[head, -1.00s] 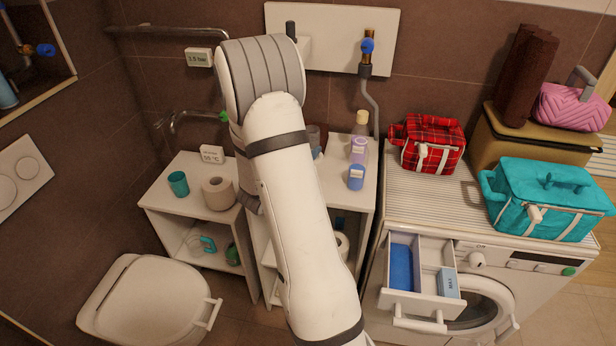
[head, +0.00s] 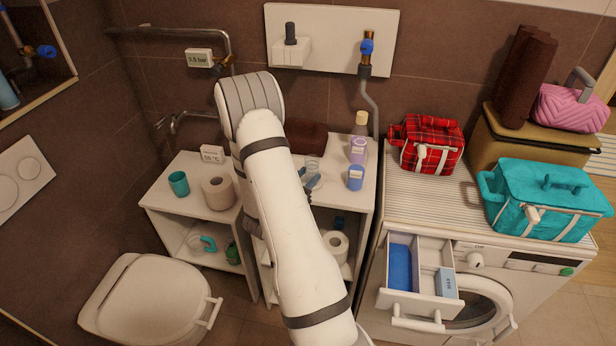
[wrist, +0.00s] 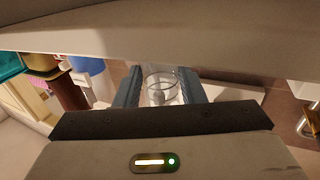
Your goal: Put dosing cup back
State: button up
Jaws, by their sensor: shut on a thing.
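The dosing cup is clear and round. In the wrist view the cup (wrist: 161,86) sits between the two grey fingers of my gripper (wrist: 160,90), which is shut on it. In the head view my gripper (head: 312,183) is partly hidden behind my arm, and the clear cup (head: 312,166) shows just above the fingers. It appears over the white cabinet top, left of the bottles; I cannot tell whether it touches the top. A lilac bottle with a beige cap (head: 358,148) and a blue bottle (head: 355,178) stand to its right.
The washing machine's drawer (head: 425,282) is open, with a blue compartment and a light-blue box (head: 447,283). A red plaid bag (head: 427,145) and a teal bag (head: 545,200) stand on the machine. A toilet roll (head: 218,193) and teal cup (head: 178,183) stand on the left cabinet.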

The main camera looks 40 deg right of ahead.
jog(key=shift+f, duration=0.1)
jog(key=shift+f+b, duration=0.15)
jog(key=shift+b, duration=0.15)
jog(key=o, duration=1)
